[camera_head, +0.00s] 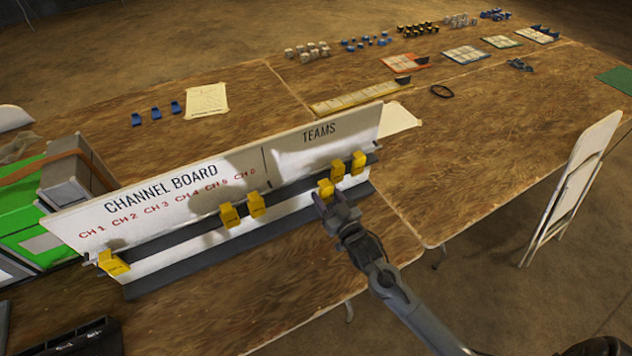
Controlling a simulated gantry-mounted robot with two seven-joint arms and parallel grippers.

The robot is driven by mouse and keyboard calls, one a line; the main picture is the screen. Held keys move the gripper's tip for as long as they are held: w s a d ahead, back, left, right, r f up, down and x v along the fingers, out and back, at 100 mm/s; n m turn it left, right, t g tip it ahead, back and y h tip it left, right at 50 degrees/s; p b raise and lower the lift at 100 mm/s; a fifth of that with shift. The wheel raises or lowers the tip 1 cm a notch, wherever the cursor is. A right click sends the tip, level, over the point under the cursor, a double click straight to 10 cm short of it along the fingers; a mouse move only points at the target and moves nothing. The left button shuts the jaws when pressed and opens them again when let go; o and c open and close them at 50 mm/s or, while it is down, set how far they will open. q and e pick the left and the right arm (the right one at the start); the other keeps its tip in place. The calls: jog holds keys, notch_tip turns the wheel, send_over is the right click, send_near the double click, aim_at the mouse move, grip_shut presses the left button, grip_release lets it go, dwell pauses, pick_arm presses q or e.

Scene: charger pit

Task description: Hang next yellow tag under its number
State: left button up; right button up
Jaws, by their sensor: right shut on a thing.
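The channel board (170,200) stands on the wooden table, with red labels CH 1 to CH 6 on its left part and TEAMS on its right. A yellow tag (113,263) hangs on the dark rail at the left end, below CH 1. Two more yellow tags, one (229,215) and another (256,205), hang side by side near CH 5 and CH 6. Under TEAMS are yellow tags (358,162) and (338,171). My right gripper (330,203) is shut on a lower yellow tag (325,187), just in front of the rail. My left gripper is out of view.
A green case (30,215) and grey box (75,178) stand behind the board's left end. Blue clips (155,114) and a paper note (206,100) lie behind it. Cards and small items sit farther back. A folding chair (575,185) stands at the right.

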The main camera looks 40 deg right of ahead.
aim_at(327, 197)
jog(key=shift+s+a+p, duration=0.2)
jog(key=shift+s+p, duration=0.55)
jog(key=shift+s, duration=0.6)
jog(key=shift+s+a, duration=0.1)
jog(key=shift+s, duration=0.4)
